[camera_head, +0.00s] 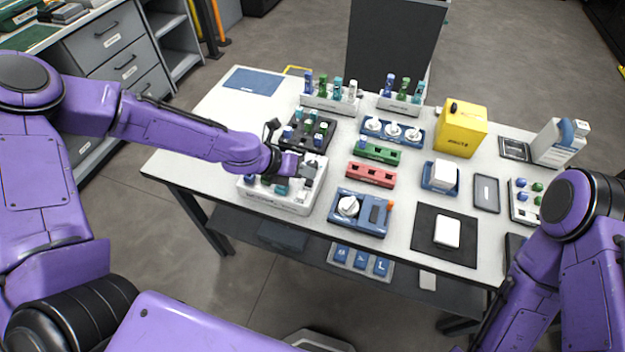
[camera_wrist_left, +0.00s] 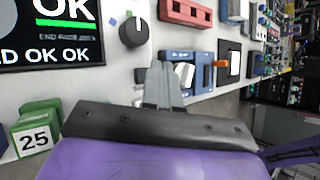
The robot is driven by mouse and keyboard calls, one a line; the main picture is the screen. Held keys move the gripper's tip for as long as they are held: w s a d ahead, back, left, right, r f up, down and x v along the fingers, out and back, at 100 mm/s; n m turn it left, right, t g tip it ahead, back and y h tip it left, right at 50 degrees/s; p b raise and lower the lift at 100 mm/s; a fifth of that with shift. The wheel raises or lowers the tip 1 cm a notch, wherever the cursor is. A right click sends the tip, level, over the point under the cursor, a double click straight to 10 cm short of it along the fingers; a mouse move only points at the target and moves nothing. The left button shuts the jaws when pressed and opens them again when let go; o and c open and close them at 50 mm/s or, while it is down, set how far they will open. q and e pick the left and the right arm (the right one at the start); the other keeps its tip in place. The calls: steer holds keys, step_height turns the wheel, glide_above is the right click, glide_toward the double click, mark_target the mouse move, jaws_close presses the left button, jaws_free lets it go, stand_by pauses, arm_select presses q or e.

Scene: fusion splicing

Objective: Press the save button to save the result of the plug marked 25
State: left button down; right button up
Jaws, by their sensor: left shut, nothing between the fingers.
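My left gripper (camera_head: 308,172) is over the right part of a white device (camera_head: 301,206) at the table's front left. In the left wrist view its grey fingers (camera_wrist_left: 161,80) are together and empty, pointing at the white surface. A green plug marked 25 (camera_wrist_left: 34,138) shows at the lower left of that view. A black round knob (camera_wrist_left: 133,32) is just beyond the fingertips. I cannot make out a button marked save. My right gripper is out of the head view; only its arm shows.
A blue device with a white round part (camera_head: 348,206) stands right of the white device. A red block (camera_head: 371,174) and a green block (camera_head: 377,152) are behind it. A black mat (camera_head: 428,252) and a yellow box (camera_head: 461,128) are farther right.

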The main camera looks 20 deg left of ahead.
mark_target(306, 182)
arm_select(q)
step_height(306, 182, up, 5)
steer(key=p, duration=0.4)
steer(key=shift+f, duration=0.3)
